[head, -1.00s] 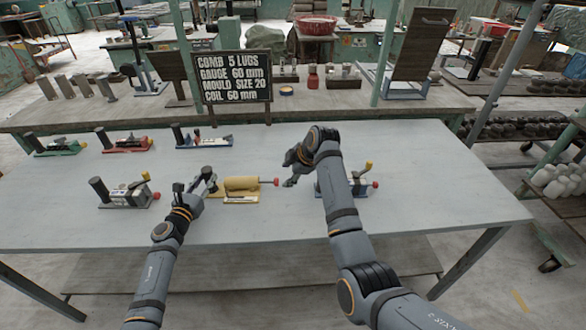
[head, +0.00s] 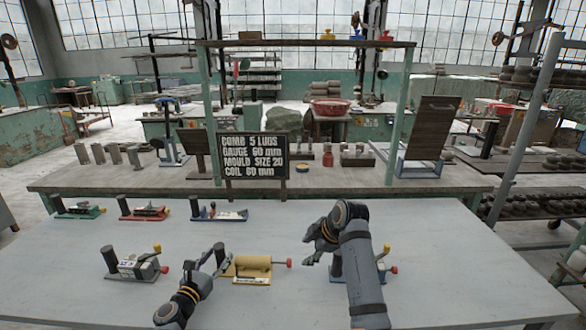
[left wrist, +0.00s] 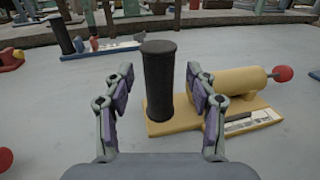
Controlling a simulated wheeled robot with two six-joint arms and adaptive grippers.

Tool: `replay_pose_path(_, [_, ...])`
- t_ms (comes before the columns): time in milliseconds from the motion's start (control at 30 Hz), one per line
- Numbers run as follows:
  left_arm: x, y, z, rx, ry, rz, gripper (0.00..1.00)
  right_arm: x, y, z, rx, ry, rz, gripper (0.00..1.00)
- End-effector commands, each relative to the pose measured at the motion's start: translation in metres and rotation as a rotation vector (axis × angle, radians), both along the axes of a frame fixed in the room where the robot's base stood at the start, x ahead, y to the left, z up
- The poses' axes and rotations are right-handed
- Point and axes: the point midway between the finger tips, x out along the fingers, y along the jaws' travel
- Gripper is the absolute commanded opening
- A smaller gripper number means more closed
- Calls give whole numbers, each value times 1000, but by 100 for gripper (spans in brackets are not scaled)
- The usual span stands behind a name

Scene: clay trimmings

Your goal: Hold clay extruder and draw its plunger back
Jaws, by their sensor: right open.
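The yellow clay extruder (head: 252,267) lies on the grey table, its red plunger knob (head: 289,263) pointing right. In the left wrist view it shows a yellow barrel (left wrist: 225,82), a black upright handle (left wrist: 159,85) and a red knob (left wrist: 284,74). My left gripper (head: 208,257) is open at the handle's end. In the wrist view its fingers (left wrist: 160,88) stand apart, one on each side of the handle, with gaps visible. My right gripper (head: 310,248) is open and empty, above and right of the red knob, not touching it.
A similar grey device (head: 137,266) stands to the left, and another (head: 381,262) is partly hidden behind my right arm. Green (head: 78,209), red (head: 144,209) and blue (head: 219,212) devices line the table's back. A black sign (head: 254,155) stands behind. The right side is clear.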

Motion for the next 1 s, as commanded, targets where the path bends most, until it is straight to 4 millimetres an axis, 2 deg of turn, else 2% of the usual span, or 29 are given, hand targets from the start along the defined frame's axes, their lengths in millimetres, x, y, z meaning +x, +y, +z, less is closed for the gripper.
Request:
replay_pose_path(167, [0, 0, 1, 1, -1, 1, 57, 0, 0, 0, 0, 0, 0, 52])
replay_pose_path(267, [-8, 3, -1, 2, 0, 2, 57, 0, 0, 0, 0, 0, 0, 52])
replay_pose_path(367, [-26, 9, -1, 3, 1, 1, 57, 0, 0, 0, 0, 0, 0, 52])
replay_pose_path(600, [-82, 25, -1, 4, 2, -1, 57, 0, 0, 0, 0, 0, 0, 52])
replay_pose_path(700, [-99, 30, 0, 2, 0, 0, 57, 0, 0, 0, 0, 0, 0, 52])
replay_pose_path(833, [-112, 33, 0, 1, 1, -1, 57, 0, 0, 0, 0, 0, 0, 52])
replay_pose_path(1000, [-115, 34, 1, 0, -1, 0, 57, 0, 0, 0, 0, 0, 0, 52])
